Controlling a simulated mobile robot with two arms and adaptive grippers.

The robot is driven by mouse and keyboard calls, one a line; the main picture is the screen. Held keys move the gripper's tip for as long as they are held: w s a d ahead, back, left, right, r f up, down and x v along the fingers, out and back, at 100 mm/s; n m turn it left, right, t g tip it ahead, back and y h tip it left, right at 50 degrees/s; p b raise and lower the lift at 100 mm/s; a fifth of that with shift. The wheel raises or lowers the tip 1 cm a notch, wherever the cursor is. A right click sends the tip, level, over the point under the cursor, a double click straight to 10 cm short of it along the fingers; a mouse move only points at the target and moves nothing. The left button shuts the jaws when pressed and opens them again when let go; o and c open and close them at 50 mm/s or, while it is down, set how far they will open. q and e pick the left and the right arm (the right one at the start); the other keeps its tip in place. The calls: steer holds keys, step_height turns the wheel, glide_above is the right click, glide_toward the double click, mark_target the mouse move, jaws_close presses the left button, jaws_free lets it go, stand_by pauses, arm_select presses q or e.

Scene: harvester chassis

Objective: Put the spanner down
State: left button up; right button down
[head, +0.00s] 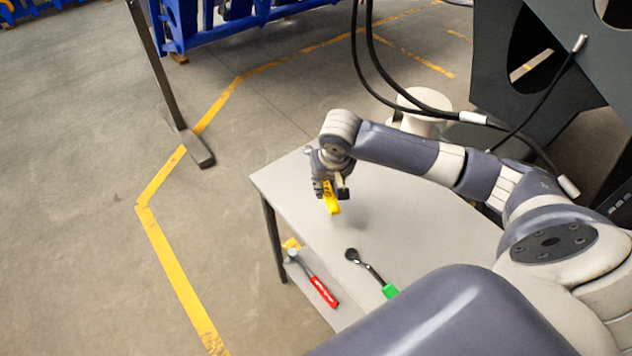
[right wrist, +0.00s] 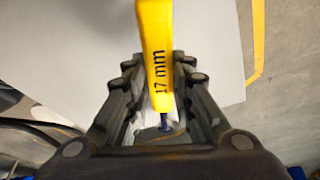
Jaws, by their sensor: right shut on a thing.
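My right gripper (head: 330,186) is shut on the yellow spanner (head: 331,200) over the far left part of the grey table (head: 425,215). The spanner's lower end points down toward the tabletop; a faint shadow lies beside it, and I cannot tell whether it touches. In the right wrist view the yellow spanner (right wrist: 157,50), marked "17 mm", sits between the fingers of the right gripper (right wrist: 160,100). Its far end runs out of the picture. The pale tabletop (right wrist: 85,60) fills the left and middle behind it. My left gripper is not in view.
A ratchet with a green handle (head: 389,290) lies on the tabletop nearer me. A red-handled hammer (head: 323,291) appears to lie on the lower shelf, near a small yellow thing (head: 291,243). Black cables (head: 362,70) hang behind my arm. The tabletop around the spanner is clear.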

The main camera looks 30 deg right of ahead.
steer(key=w, duration=0.3)
steer(key=shift+w+a+f, duration=0.1)
steer(key=shift+w+a, duration=0.1)
steer(key=shift+a, duration=0.15)
step_height(320, 180, down, 3)
steer(key=shift+f+p, duration=0.2)
steer(key=shift+p, duration=0.3)
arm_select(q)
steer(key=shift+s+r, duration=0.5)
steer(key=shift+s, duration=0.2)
arm_select(e)
steer(key=shift+f, duration=0.1)
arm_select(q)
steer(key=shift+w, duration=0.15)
arm_select(e)
steer(key=c, duration=1.4)
jaws_free()
steer(key=shift+f, duration=0.15)
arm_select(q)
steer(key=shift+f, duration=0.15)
arm_select(e)
steer(key=v, duration=1.2)
